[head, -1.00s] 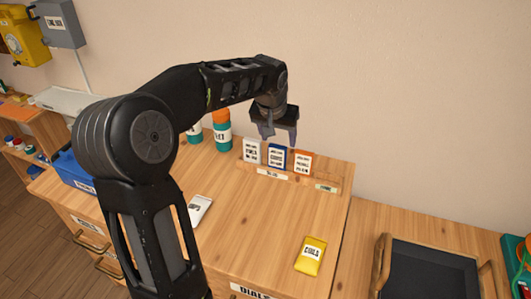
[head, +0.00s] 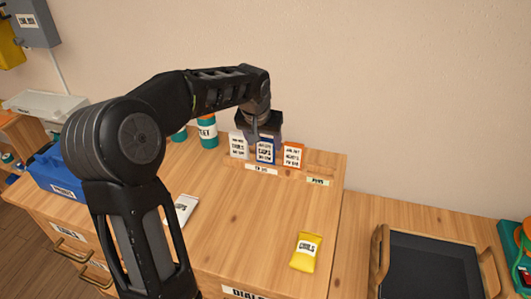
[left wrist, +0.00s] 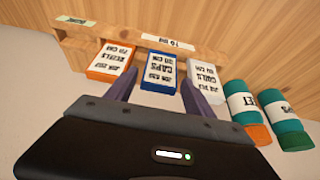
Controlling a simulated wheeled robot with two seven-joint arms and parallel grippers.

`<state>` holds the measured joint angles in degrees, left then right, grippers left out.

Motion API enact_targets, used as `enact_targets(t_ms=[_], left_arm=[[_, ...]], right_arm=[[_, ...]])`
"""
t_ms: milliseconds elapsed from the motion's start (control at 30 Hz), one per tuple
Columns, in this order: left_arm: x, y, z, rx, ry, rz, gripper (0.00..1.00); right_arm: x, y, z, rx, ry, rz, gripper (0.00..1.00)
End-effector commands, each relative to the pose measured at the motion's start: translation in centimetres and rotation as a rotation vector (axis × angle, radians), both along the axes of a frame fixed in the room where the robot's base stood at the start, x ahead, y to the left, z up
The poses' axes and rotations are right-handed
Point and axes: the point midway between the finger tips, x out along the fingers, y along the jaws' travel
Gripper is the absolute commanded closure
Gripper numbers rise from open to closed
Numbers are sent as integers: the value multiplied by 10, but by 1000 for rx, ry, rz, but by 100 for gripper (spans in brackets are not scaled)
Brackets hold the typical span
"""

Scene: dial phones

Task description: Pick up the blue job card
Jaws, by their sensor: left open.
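The blue job card (head: 265,152) stands in a wooden card rack (head: 322,170) at the back of the wooden worktop, between a white card (head: 238,146) and an orange card (head: 293,155). My left gripper (head: 264,132) is open just above the blue card, pointing down, and hides part of its top. In the left wrist view, the blue card (left wrist: 159,72) shows between the two open fingers (left wrist: 157,86), with the orange card (left wrist: 110,60) on the left and the white card (left wrist: 203,80) on the right. I cannot tell whether the fingers touch any card.
Teal bottles (head: 208,132) stand left of the rack. A yellow packet (head: 306,251) and a white labelled item (head: 184,210) lie on the worktop. A blue bin (head: 55,175) is at the left, and a dark tray (head: 430,262) at the right. The worktop's middle is clear.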

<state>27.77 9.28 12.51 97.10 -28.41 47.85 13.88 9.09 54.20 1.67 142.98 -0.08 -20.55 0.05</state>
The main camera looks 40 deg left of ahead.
Motion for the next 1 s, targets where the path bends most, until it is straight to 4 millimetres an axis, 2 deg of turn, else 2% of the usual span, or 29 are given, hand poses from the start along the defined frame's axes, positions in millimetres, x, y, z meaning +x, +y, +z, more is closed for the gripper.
enact_targets(t_ms=[367,700,800,1000], left_arm=[[2,1,-5,0,0,0,38],[16,6,-46,-2,1,1,38],[19,7,-52,-1,0,1,38],[19,7,-52,-1,-1,1,38]], right_arm=[[0,0,1,0,0,0,100],[0,0,7,0,0,0,100],[0,0,7,0,0,0,100],[0,0,7,0,0,0,100]])
